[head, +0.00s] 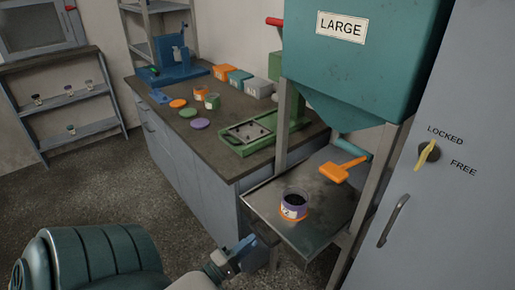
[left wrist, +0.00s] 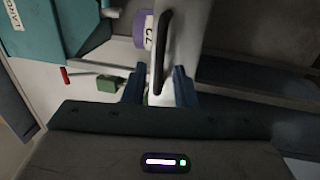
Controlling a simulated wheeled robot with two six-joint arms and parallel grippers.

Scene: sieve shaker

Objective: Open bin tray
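The bin tray (head: 325,230) is a flat grey metal tray under the teal bin (head: 365,60) marked LARGE. A purple and orange jar (head: 294,207) stands on it; its purple side and label also show in the left wrist view (left wrist: 144,30). My left gripper (head: 240,250) is low, just off the tray's near left edge. In the left wrist view the gripper (left wrist: 158,85) has its blue fingers apart. A dark bar handle (left wrist: 162,55) on the tray's front lies ahead, between the finger lines. I cannot tell whether they touch it. My right gripper is out of view.
An orange paddle-shaped handle (head: 336,170) is above the tray. The counter (head: 175,120) holds a green device (head: 250,135), coloured lids and boxes. Floor at the left is clear.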

